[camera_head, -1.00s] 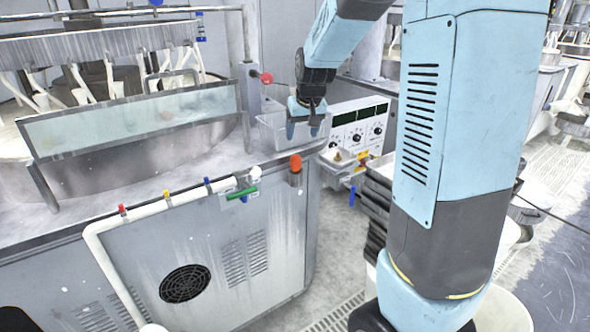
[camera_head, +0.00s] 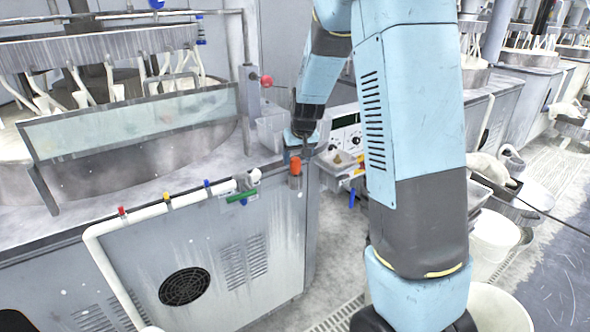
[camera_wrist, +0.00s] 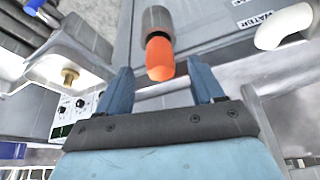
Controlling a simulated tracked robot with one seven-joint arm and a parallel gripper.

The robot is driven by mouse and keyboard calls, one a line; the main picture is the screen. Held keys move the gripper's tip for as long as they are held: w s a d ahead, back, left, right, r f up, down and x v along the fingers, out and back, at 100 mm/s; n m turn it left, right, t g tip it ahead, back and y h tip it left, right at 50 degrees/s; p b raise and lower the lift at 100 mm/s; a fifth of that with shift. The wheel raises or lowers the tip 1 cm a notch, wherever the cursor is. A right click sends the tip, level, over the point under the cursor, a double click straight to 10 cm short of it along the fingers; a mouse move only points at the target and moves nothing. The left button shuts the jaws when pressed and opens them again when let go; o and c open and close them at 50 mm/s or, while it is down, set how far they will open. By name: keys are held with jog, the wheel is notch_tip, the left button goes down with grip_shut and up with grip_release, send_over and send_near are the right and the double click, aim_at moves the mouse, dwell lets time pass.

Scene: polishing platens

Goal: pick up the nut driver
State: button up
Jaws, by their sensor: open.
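The nut driver appears to be the orange handle (camera_head: 295,165) upright in a grey tube-like holder at the front corner of the machine cabinet. In the wrist view the orange handle (camera_wrist: 159,58) points out of the grey holder (camera_wrist: 156,17) and lies in the gap between my fingertips. My gripper (camera_wrist: 158,68) is open, with one blue finger on each side of the handle and no clear contact. In the head view my gripper (camera_head: 300,143) is just above the handle. The shaft is hidden.
A white pipe (camera_head: 187,196) with coloured valves runs along the cabinet's front edge. A control box with dials (camera_head: 347,136) and a small tray (camera_head: 340,160) are to the right.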

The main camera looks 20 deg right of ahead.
aim_at(296, 159)
jog(key=shift+x, duration=2.15)
jog(key=shift+r, duration=0.1)
jog(key=shift+c, duration=0.4)
jog(key=c, duration=1.1)
